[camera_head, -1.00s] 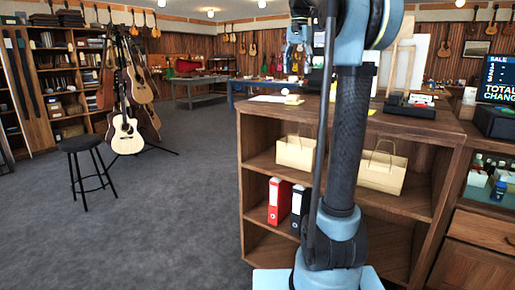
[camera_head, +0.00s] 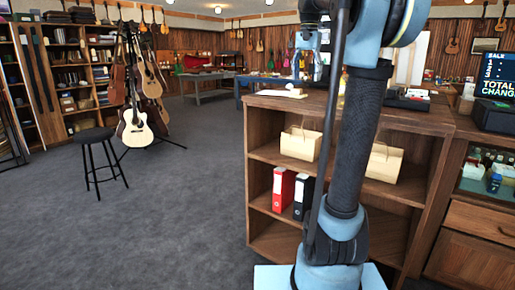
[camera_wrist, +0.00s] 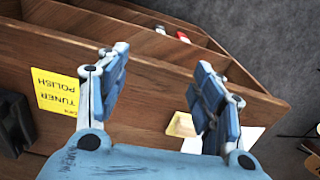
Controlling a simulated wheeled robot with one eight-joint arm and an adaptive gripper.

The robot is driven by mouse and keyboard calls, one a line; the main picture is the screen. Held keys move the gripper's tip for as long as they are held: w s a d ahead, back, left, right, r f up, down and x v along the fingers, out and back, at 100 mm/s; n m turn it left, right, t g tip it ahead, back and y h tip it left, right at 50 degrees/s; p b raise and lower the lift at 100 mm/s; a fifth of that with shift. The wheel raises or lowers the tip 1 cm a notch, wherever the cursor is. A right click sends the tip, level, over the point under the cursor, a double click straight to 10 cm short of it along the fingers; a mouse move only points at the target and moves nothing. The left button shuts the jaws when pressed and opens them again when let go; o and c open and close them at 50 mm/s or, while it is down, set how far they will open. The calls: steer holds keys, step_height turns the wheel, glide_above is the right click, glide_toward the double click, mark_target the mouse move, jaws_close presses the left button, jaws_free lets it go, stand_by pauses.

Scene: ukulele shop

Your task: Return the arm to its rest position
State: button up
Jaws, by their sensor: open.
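My arm rises in front of the wooden shelf counter in the head view, its dark forearm tilted slightly right and its upper joint cut off by the top edge. My gripper (camera_wrist: 160,70) is open in the wrist view, with two blue fingers spread wide and nothing between them. Below it in that view is the wooden counter (camera_wrist: 150,100). In the head view the gripper is partly hidden behind my arm, over the counter (camera_head: 262,110).
A yellow sign (camera_wrist: 57,92) lies near the left finger. The shelves hold paper bags (camera_head: 300,143) and binders (camera_head: 283,190). A till screen (camera_head: 497,76) stands right. A black stool (camera_head: 97,136) and guitars (camera_head: 135,128) stand left; the grey floor (camera_head: 150,220) between is clear.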

steer(key=s+f+n, duration=0.2)
steer(key=s+f, duration=0.8)
steer(key=f, duration=0.3)
steer(key=s+f+n+t, duration=0.1)
steer(key=s+f+n, duration=0.1)
steer(key=s+f, duration=0.7)
steer(key=s+f+n+t, duration=0.1)
steer(key=s+f+n, duration=0.1)
steer(key=s+f, duration=0.8)
step_height(320, 180, down, 9)
steer(key=shift+s+d+f, duration=0.1)
steer(key=shift+s+d, duration=0.15)
steer(key=shift+s, duration=0.1)
steer(key=shift+w+f, duration=0.2)
steer(key=shift+w, duration=0.25)
steer(key=shift+o, duration=0.6)
